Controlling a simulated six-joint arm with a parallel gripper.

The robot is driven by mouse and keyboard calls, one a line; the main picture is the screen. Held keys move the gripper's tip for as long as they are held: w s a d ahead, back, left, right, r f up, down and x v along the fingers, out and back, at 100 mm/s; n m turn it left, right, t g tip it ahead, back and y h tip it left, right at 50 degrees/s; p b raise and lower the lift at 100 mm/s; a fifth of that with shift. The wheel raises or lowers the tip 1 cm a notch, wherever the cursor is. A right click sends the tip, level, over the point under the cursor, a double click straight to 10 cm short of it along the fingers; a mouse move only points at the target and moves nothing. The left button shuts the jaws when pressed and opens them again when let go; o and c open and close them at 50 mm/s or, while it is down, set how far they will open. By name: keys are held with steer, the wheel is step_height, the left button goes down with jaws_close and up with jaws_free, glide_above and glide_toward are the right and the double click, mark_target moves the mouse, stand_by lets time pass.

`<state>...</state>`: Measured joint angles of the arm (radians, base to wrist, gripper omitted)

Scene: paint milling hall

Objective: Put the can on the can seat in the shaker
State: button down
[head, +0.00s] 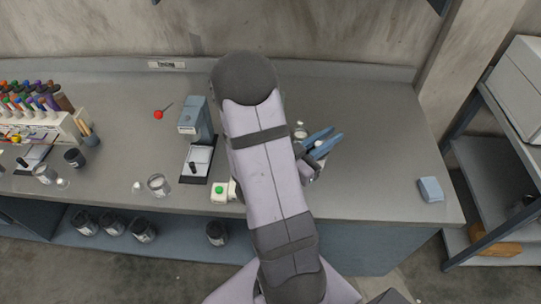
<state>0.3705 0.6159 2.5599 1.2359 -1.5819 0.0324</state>
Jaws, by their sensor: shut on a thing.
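My gripper (334,134) shows just right of my arm, with two blue-grey fingers over the right part of the bench. It is shut on a small pale thing (320,144), taken to be the can. Only a little of it shows between the fingers, and its tilt cannot be told. A white housing with a green button (218,190) sits at the bench's front edge, left of my arm. It may be the shaker; my arm hides the rest, and no can seat is visible.
A grey device (196,122) on a dark base stands left of my arm. A glass jar (157,185) and a dark can (75,158) stand further left. Several dark cans (143,230) are on the shelf below. A blue block (430,189) lies at right. The bench right of my gripper is mostly clear.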

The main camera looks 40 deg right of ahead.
steer(key=s+d+r+m+g+y+p, duration=0.1)
steer(key=s+d+m+g+p, duration=0.4)
steer(key=s, duration=0.6)
steer(key=w+d+r+n+t+h+p, duration=0.1)
steer(key=w+d+r+n+t+p, duration=0.15)
steer(key=w+d+n+t, duration=0.65)
steer(key=w+d+r+n+t+y+p, duration=0.1)
steer(key=w+r+n+t+y, duration=0.2)
steer(key=w, duration=0.6)
steer(key=w+d+r+n+t+y, duration=0.1)
steer(key=w+n+t+y, duration=0.1)
steer(key=w+t, duration=0.55)
steer(key=w+a+r+n+t+y, duration=0.25)
steer(key=w+a+n+y, duration=0.25)
steer(key=w+a+y, duration=0.3)
steer(key=w+a+f+n+y, duration=0.25)
steer(key=a+n+y, duration=0.65)
steer(key=a+y, duration=0.45)
steer(key=s+a+f+n+g+y, duration=0.3)
steer(key=s+a+n+g+y, duration=0.1)
steer(key=a, duration=0.3)
step_height(320, 180, down, 13)
steer(key=b, duration=0.9)
steer(key=shift+w, duration=0.1)
